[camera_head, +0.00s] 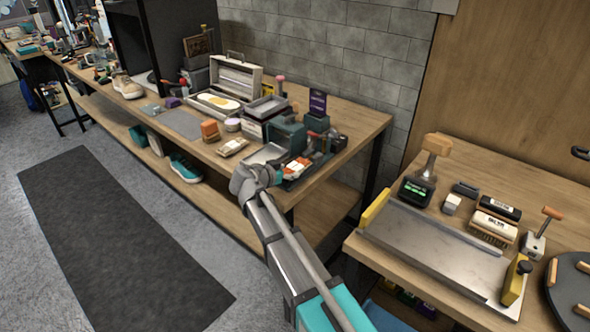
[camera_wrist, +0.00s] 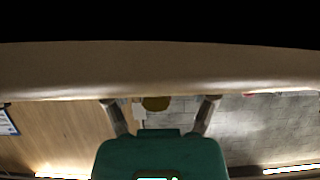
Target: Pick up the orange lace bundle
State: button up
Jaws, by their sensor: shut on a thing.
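The orange lace bundle (camera_head: 297,168), orange with a pale band, shows at the right front end of the workbench, right beside my gripper (camera_head: 278,176). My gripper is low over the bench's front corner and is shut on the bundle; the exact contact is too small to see. In the wrist view, the two fingers of my gripper (camera_wrist: 161,100) stand well apart below a wide tan surface that crosses the picture. The bundle cannot be made out clearly there.
Dark bottles and boxes (camera_head: 287,133) stand close behind the gripper on the workbench (camera_head: 352,118). A second table (camera_head: 485,180) with a grey tray (camera_head: 432,240) is at the right, across a narrow gap. Open floor lies left.

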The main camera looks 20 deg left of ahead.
jog(key=shift+c, duration=0.9)
jog(key=shift+r, duration=0.1)
notch_tip(320, 180, up, 2)
jog(key=p, duration=0.2)
jog(key=shift+r+p, duration=0.25)
jog(key=shift+p, duration=0.1)
jog(key=s+d+r+p, duration=0.4)
jog(key=s+r+p, duration=0.6)
jog(key=s, duration=0.3)
jog(key=shift+s+r, duration=0.15)
jog(key=shift+s, duration=0.05)
